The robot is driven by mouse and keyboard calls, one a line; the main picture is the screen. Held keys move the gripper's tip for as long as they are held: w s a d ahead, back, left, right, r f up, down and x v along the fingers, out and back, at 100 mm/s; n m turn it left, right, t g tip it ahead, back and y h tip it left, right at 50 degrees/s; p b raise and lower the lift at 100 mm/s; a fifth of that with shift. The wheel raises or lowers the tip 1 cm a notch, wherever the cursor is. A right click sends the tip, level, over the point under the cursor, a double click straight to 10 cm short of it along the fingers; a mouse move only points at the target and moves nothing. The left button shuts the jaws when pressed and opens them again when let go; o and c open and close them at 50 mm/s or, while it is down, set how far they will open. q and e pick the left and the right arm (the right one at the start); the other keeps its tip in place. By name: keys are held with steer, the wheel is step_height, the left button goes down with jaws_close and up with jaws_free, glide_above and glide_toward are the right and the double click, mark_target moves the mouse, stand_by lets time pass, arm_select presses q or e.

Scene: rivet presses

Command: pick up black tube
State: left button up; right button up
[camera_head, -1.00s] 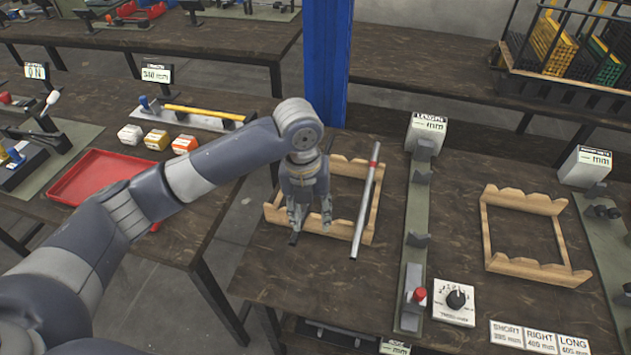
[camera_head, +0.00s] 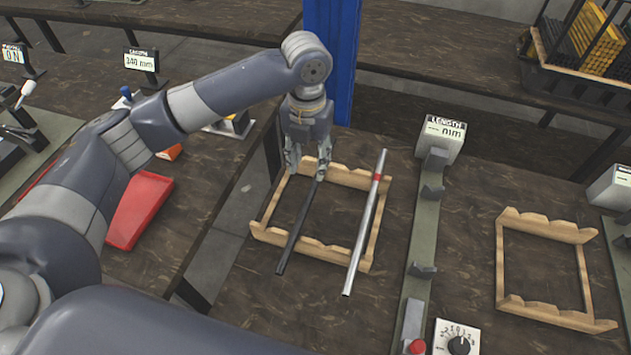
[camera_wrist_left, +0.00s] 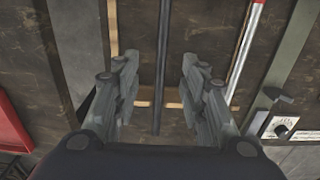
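The black tube (camera_head: 298,228) lies across the left part of a wooden rack (camera_head: 320,247), beside a silver tube (camera_head: 366,225) with a red band. My left gripper (camera_head: 306,177) is above the far end of the black tube, fingers pointing down. In the left wrist view the black tube (camera_wrist_left: 161,70) runs between the two spread, empty fingers of my left gripper (camera_wrist_left: 157,85). I cannot tell how high the fingertips are above it. The silver tube (camera_wrist_left: 245,50) lies to the right there. My right gripper is not in view.
A length gauge (camera_head: 440,140) on a green-grey rail stands right of the rack. A second, empty wooden rack (camera_head: 548,318) lies further right. A blue post (camera_head: 331,60) rises behind my left gripper. A red tray (camera_head: 140,208) is on the left table.

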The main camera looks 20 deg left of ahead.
arm_select(q)
glide_above(310, 194)
steer(key=f, duration=0.4)
steer(key=shift+s+a+f, duration=0.15)
steer(key=shift+s, duration=0.15)
steer(key=shift+w+d+f+p, duration=0.15)
steer(key=shift+f+p, duration=0.25)
steer(key=shift+f, duration=1.05)
steer(key=shift+w+d+f+p, duration=0.1)
steer(key=shift+f+p, duration=0.3)
steer(key=shift+f, duration=1.05)
steer(key=shift+c, duration=0.3)
jaws_close()
